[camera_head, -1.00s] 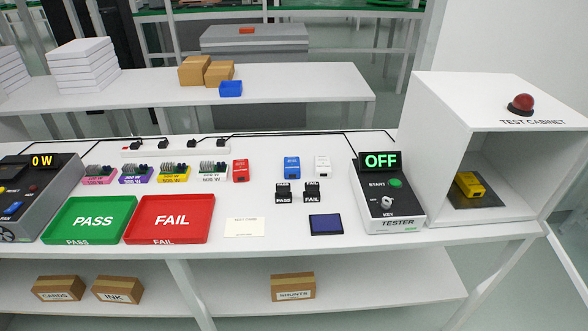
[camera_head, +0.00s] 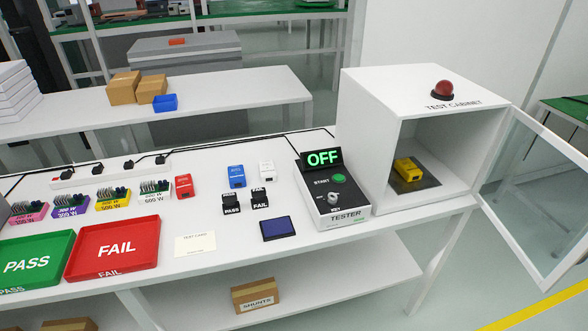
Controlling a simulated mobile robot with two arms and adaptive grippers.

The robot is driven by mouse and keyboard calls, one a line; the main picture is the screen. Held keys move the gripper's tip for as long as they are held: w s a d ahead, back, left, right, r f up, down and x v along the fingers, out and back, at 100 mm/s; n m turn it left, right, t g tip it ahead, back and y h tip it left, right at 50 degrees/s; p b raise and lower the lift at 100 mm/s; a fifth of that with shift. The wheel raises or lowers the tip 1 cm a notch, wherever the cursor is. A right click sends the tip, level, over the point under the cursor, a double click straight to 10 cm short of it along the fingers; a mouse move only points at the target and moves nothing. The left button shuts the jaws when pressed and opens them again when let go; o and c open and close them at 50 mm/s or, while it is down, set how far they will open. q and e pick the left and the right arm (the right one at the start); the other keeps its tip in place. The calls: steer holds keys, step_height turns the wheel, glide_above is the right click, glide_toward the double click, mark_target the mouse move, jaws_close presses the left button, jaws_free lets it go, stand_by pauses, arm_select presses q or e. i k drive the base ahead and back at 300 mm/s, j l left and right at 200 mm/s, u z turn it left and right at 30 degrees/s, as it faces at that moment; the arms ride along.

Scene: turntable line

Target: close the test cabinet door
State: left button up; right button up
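The white test cabinet (camera_head: 385,92) stands at the right end of the bench, with a red dome lamp (camera_head: 442,90) on its top. Its door (camera_head: 537,190), a clear pane in a white frame, stands wide open, hinged at the cabinet's right front edge and swung out past the bench end. Inside the cabinet a yellow block (camera_head: 408,170) sits on a dark plate (camera_head: 425,183). Neither of my grippers shows in the head view.
The tester (camera_head: 333,200) reading OFF stands just left of the cabinet opening. A red FAIL tray (camera_head: 113,270), a green PASS tray (camera_head: 35,237), stamps and a dark blue pad (camera_head: 277,229) lie further left. Floor shows below the door.

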mark_target(579, 255)
steer(key=l+u, duration=0.2)
steer(key=l, duration=1.65)
steer(key=l+u, duration=0.15)
steer(key=l, duration=1.65)
steer(key=k+l, duration=0.15)
